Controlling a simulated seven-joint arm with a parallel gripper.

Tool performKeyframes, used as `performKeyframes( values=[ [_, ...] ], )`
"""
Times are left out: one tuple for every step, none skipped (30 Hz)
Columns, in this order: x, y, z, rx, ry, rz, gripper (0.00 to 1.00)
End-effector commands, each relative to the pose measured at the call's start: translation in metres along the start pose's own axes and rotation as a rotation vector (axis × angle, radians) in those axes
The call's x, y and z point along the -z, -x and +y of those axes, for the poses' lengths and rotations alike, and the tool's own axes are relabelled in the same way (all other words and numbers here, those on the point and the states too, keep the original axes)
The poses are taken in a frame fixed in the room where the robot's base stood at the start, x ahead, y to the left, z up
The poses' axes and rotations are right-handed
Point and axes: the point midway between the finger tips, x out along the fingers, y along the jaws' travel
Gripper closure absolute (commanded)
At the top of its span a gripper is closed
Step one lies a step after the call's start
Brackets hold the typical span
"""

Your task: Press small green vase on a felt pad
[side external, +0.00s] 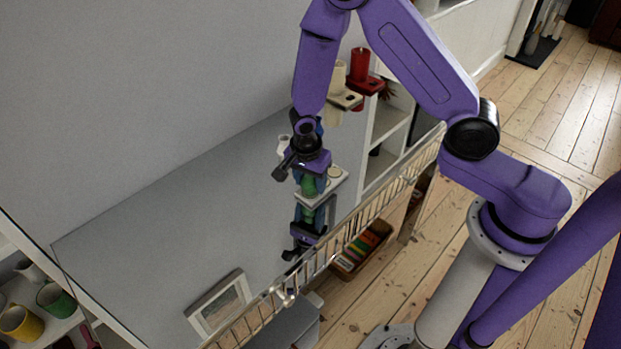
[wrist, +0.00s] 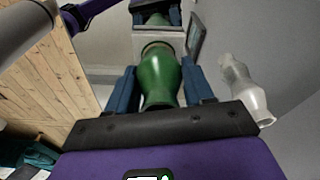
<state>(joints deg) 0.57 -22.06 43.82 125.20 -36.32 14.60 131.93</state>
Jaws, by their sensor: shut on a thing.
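A small green vase (side external: 308,187) is between the fingers of my gripper (side external: 311,177), which is shut on it. In the wrist view the vase (wrist: 160,82) sits squarely between the two dark blue fingers of my gripper (wrist: 160,88). Its far end meets or hovers just off a pale square plate (wrist: 180,40); I cannot tell whether they touch. The plate also shows in the side view as a white square (side external: 338,182) around the vase's lower end. A mirrored copy of gripper and vase shows below it in the glossy grey surface. I cannot clearly make out felt.
A whitish vase (wrist: 246,90) stands close to the right of my gripper. A red candle (side external: 359,66) and a cream candle (side external: 338,78) sit on holders behind. A metal rail (side external: 335,245) edges the grey surface (side external: 180,240). A picture frame (side external: 220,303) is in front.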

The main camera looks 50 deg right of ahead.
Motion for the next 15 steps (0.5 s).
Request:
performKeyframes(
  values=[
    [-0.0001,-0.0006,-0.0002,0.0,0.0,0.0,0.85],
    [-0.0002,-0.0009,-0.0001,0.0,0.0,0.0,0.85],
    [-0.0002,-0.0013,-0.0001,0.0,0.0,0.0,0.85],
    [-0.0003,-0.0016,-0.0001,0.0,0.0,0.0,0.85],
    [-0.0004,-0.002,-0.0001,0.0,0.0,0.0,0.85],
    [-0.0004,-0.0024,-0.0001,0.0,0.001,0.0,0.85],
    [-0.0005,-0.0027,-0.0001,0.0,0.001,0.0,0.85],
    [-0.0005,-0.003,-0.0001,0.0,0.001,0.0,0.85],
    [-0.0006,-0.0034,-0.0001,0.0,0.001,0.0,0.85],
    [-0.0006,-0.0037,-0.0001,0.0,0.001,0.0,0.85],
    [-0.0007,-0.004,-0.0001,0.0,0.001,0.0,0.85],
    [-0.0007,-0.0044,-0.0001,0.0,0.001,0.0,0.85],
    [-0.0008,-0.0047,-0.0001,0.0,0.001,0.0,0.85],
    [-0.0008,-0.005,-0.0002,0.0,0.001,0.0,0.85],
    [-0.0009,-0.0054,-0.0002,0.0,0.001,0.0,0.85]
  ],
)
